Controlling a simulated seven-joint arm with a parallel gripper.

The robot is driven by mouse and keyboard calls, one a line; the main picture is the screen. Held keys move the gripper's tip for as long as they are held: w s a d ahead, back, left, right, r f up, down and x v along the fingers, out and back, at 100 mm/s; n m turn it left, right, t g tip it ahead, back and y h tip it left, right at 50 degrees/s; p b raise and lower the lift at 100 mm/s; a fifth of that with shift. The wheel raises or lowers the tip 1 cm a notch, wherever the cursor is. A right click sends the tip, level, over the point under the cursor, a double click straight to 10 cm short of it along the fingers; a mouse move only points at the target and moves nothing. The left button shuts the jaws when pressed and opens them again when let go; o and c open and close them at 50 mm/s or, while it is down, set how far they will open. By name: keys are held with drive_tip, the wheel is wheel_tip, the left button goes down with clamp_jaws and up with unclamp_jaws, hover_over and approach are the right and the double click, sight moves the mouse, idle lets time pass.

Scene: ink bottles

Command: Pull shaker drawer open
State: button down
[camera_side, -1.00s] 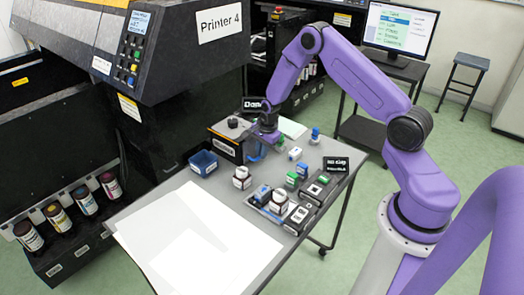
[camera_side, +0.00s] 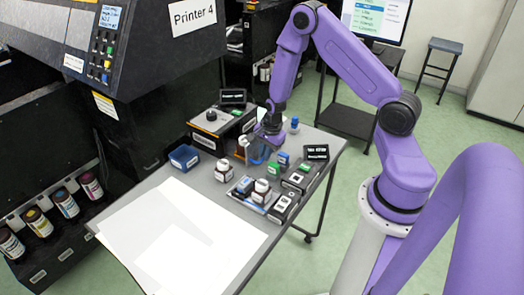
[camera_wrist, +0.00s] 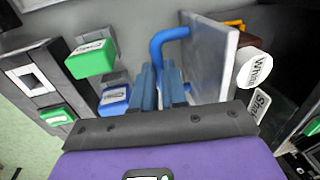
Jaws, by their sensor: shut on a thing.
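The shaker (camera_side: 215,125) is a dark box with a small screen behind it, at the back of the grey table. Its drawer stands out from the box; the grey drawer front (camera_wrist: 212,60) carries a blue bar handle (camera_wrist: 170,36). My gripper (camera_wrist: 160,85) is shut on this handle, its two blue-grey fingers around the bar. In the side view, the gripper (camera_side: 262,152) is right of the box, partly hiding the drawer front. A white-capped bottle marked "White" (camera_wrist: 258,70) shows behind the drawer front, and its top shows in the side view (camera_side: 243,141).
A blue tray (camera_side: 184,157) stands left of the shaker. Bottles (camera_side: 224,170) and green- and blue-topped blocks (camera_side: 274,170) stand in front of the gripper, near a dark rack (camera_side: 285,205). White sheets (camera_side: 175,235) cover the table's near part.

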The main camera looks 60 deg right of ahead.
drive_tip(key=c, duration=1.2)
unclamp_jaws()
drive_tip(key=shift+o, duration=0.2)
drive_tip(key=shift+r, duration=0.1)
drive_tip(key=s+r, duration=0.3)
drive_tip(key=r, duration=1.4)
wheel_tip(320, 180, up, 7)
